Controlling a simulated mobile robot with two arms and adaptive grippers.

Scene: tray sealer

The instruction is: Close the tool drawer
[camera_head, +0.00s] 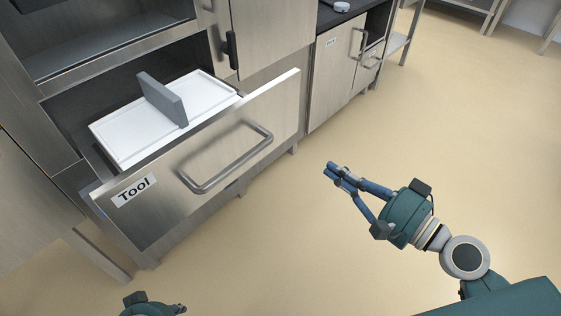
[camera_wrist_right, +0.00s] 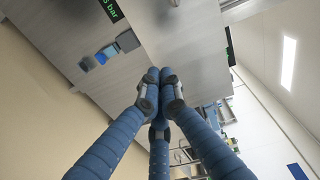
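The tool drawer (camera_head: 160,215) is pulled well out of its steel cabinet. Its front panel carries a "Tool" label (camera_head: 134,190) and a grey bar handle (camera_head: 228,160). Inside lies a white tray (camera_head: 117,150) with a grey upright plate (camera_head: 163,98) on it. My right gripper (camera_head: 333,170) is to the right of the drawer front, apart from the handle and over the floor. Its fingertips are together and empty, as the right wrist view (camera_wrist_right: 158,76) also shows. My left gripper (camera_head: 178,309) is only partly in view at the bottom edge; its opening is unclear.
A cabinet with handled doors (camera_head: 335,78) stands at the back right of the drawer. A cabinet door (camera_head: 270,35) is just above the drawer's right end. The tan floor (camera_head: 470,125) in front and to the right is clear.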

